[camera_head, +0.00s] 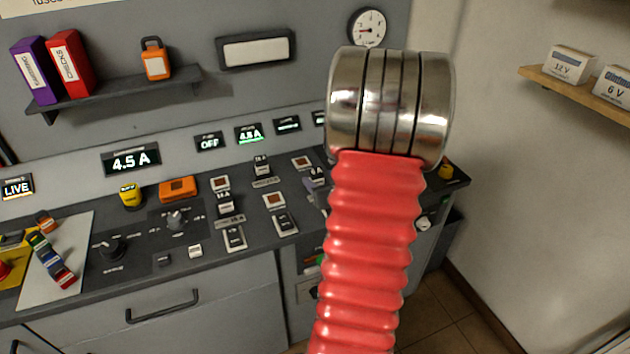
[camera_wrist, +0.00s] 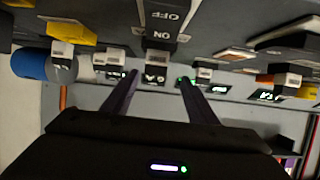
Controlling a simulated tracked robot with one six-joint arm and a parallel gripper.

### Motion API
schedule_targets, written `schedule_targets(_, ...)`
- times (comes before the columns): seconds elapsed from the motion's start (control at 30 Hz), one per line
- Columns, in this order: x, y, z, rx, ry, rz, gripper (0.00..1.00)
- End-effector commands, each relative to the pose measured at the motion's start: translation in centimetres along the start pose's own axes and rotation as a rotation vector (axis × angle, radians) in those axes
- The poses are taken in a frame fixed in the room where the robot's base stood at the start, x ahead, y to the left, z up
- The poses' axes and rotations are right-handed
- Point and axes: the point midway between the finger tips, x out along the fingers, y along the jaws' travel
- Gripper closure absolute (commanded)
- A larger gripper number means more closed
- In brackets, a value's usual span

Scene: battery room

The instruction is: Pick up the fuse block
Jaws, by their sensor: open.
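Several small dark blocks with white ampere labels stand on the grey console; I cannot tell for sure which one the task means by the fuse block. One labelled fuse block (camera_wrist: 155,74) is in the wrist view, between the tips of my gripper (camera_wrist: 158,78). What looks like the same block (camera_head: 317,175) is in the head view, just left of my red arm, which partly covers that area. My gripper is open, its two dark purple fingers on either side of the block with gaps showing. Whether they touch it is not visible.
Other labelled blocks (camera_head: 262,166) (camera_head: 225,203) stand to the left among rocker switches (camera_head: 235,238). An orange box (camera_head: 178,189) and a yellow knob (camera_head: 130,196) are further left. A shelf (camera_head: 130,92) with binders is above. The right wall has a wooden shelf (camera_head: 590,97).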

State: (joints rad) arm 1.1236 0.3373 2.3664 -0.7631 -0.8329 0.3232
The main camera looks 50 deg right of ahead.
Motion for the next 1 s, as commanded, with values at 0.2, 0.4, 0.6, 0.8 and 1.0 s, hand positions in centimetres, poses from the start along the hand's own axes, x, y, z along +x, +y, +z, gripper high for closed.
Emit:
schedule_targets(0.2, 2.8, -0.1, 0.0, -0.001, 0.0, -0.003, 0.47)
schedule_targets(0.4, 4.7, 0.0, 0.0, -0.001, 0.0, -0.001, 0.47)
schedule_targets(0.6, 4.9, 0.0, 0.0, -0.001, 0.0, 0.0, 0.47)
schedule_targets(0.8, 5.0, 0.0, 0.0, -0.001, 0.0, 0.0, 0.47)
schedule_targets(1.0, 6.4, 0.3, 0.1, -0.001, -0.001, -0.001, 0.47)
